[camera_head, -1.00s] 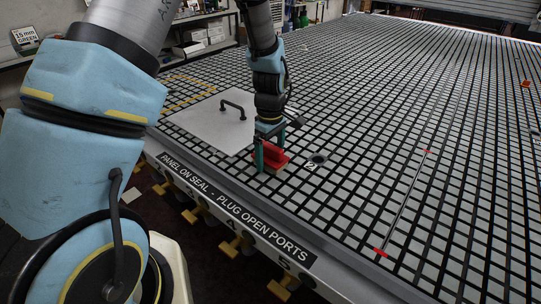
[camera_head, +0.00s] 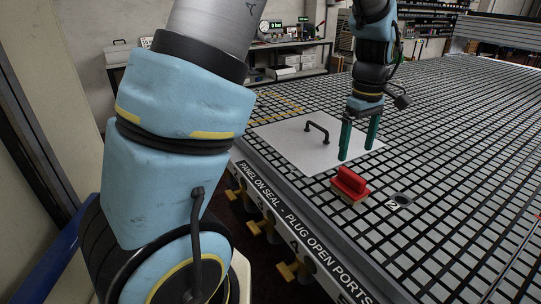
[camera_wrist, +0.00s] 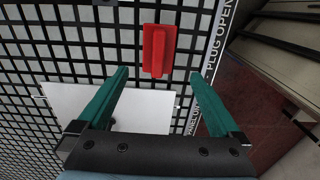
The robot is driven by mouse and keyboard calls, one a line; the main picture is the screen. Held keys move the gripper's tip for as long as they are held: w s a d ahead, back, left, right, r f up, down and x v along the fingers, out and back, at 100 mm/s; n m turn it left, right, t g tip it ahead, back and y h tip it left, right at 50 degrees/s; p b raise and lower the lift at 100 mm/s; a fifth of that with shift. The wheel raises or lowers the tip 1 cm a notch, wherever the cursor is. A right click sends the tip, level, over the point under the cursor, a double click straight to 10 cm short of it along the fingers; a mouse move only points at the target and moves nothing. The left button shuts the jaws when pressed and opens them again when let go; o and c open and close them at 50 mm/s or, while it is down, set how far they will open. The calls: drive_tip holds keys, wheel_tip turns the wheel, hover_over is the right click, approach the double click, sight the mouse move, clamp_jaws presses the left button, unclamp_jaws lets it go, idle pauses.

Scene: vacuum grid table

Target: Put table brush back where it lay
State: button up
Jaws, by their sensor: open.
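The table brush, a red block with a raised red grip (camera_head: 349,182), lies on the grid table (camera_head: 450,150) near its front edge. It also shows in the wrist view (camera_wrist: 158,50), ahead of the fingertips and between their lines. My gripper (camera_head: 359,139) is open and empty, with its green fingers pointing down above and behind the brush, apart from it. In the wrist view my gripper (camera_wrist: 158,75) shows both fingers spread wide with nothing between the tips.
A pale flat panel (camera_head: 285,147) with a black handle (camera_head: 317,130) lies on the table left of my gripper. A dark round port marked 2 (camera_head: 401,199) is right of the brush. The lettered front rail (camera_head: 290,218) runs close by. The grid to the right is clear.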

drive_tip(key=s+a+m, duration=0.2)
drive_tip(key=a+m, duration=0.1)
drive_tip(key=a, duration=1.2)
drive_tip(key=s+a+m+t, duration=0.1)
drive_tip(key=s+a+m, duration=0.1)
drive_tip(key=a, duration=1.2)
drive_tip(key=shift+a+f+m+t, duration=0.3)
drive_tip(key=shift+a+f+m, duration=0.15)
drive_tip(key=shift+m, duration=0.45)
